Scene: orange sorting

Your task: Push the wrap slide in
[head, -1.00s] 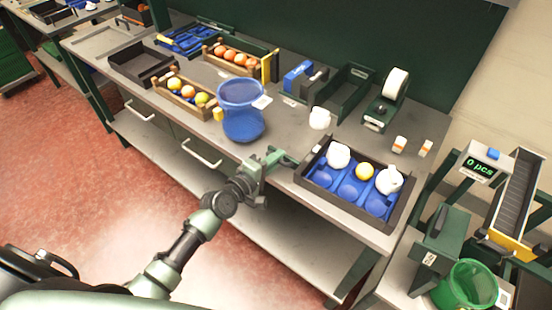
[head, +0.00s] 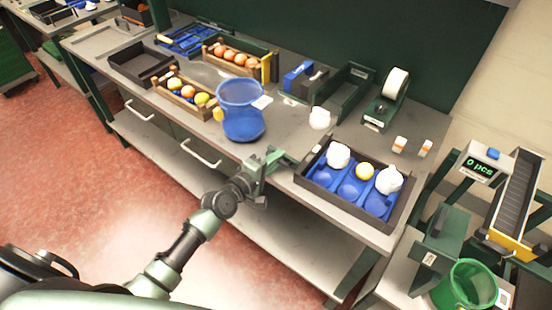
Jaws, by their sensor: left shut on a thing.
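My left gripper (head: 277,160) is at the front edge of the workbench, left of the black tray. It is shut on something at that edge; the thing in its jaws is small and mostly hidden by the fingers. I cannot clearly make out the wrap slide as a separate part. My right gripper is not in view.
A blue see-through container (head: 242,110) stands on the bench just behind my left gripper. Wooden crates of fruit (head: 185,96) are farther left. A white roll on a green holder (head: 383,108) stands behind the tray. A green bin (head: 466,287) is at lower right.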

